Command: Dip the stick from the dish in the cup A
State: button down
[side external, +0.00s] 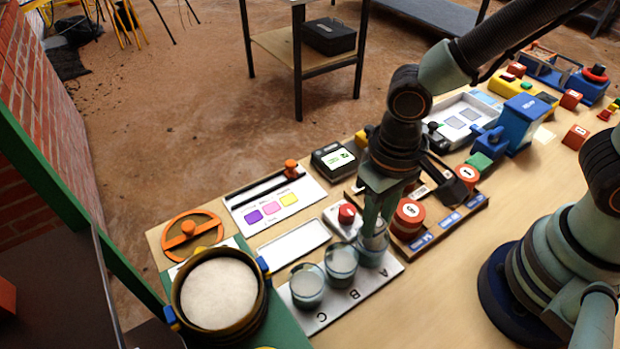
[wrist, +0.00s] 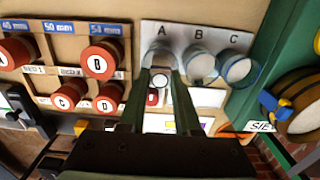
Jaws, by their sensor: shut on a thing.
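Three clear cups stand in a row on a white board lettered A, B and C. Cup A (side external: 373,249) is at the board's right end in the side view and at the left of the row in the wrist view (wrist: 158,52). My gripper (side external: 374,222) points down over cup A, its fingertips at the cup's mouth. In the wrist view my gripper (wrist: 161,72) is shut on the stick (wrist: 160,80), of which only a small pale round end shows. How deep the stick reaches is hidden. The white dish (side external: 293,243) beside the cups looks empty.
Cup B (side external: 341,264) and cup C (side external: 307,286) stand close beside cup A. A rack with red-capped weights (side external: 408,217) is just right of it. A red button box (side external: 346,216) is behind. A round sieve (side external: 219,290) stands at left.

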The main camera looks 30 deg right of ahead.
jog(key=shift+r, duration=2.8)
